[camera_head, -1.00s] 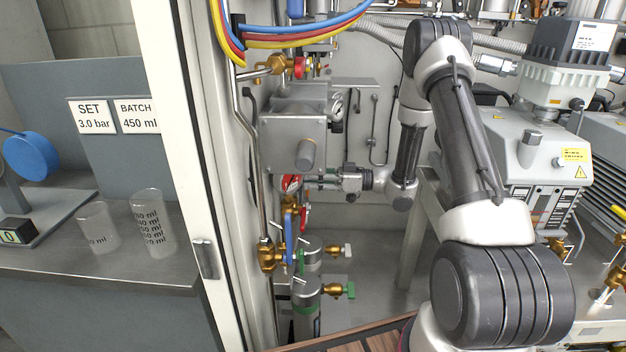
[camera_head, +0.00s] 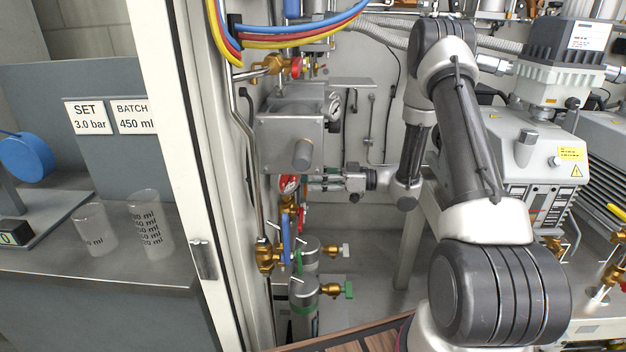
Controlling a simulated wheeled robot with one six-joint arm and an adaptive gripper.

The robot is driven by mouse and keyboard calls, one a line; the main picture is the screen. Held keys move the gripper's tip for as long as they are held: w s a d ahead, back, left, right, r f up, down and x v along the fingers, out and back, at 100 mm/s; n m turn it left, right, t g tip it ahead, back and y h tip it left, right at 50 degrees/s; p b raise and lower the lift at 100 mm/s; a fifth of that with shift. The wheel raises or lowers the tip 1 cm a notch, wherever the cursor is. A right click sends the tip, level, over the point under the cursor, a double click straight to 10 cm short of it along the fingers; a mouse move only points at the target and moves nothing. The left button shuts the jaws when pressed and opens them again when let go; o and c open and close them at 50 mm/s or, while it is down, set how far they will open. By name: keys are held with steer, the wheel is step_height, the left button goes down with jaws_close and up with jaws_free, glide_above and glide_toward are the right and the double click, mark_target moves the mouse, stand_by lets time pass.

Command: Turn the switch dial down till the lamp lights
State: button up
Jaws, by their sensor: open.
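A round red-and-white dial (camera_head: 289,184) shows at the left end of my gripper, below a grey box. I cannot tell whether it is the switch dial or a gauge. The grey box (camera_head: 278,132) has a stubby cylindrical knob (camera_head: 302,154) on its front. My gripper (camera_head: 312,183) is open and points left, with its fingers close to the red-and-white dial. I cannot tell whether they touch it. No lit lamp can be made out.
Brass valves (camera_head: 266,256) and gas cylinders (camera_head: 303,300) stand below my gripper. A white cabinet post (camera_head: 185,150) rises to the left. Coloured hoses (camera_head: 290,40) hang above. A vacuum pump (camera_head: 545,150) stands at the right, behind my arm.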

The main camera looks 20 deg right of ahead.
steer(key=shift+d, duration=0.15)
steer(key=shift+v, duration=2.95)
steer(key=shift+s, duration=0.1)
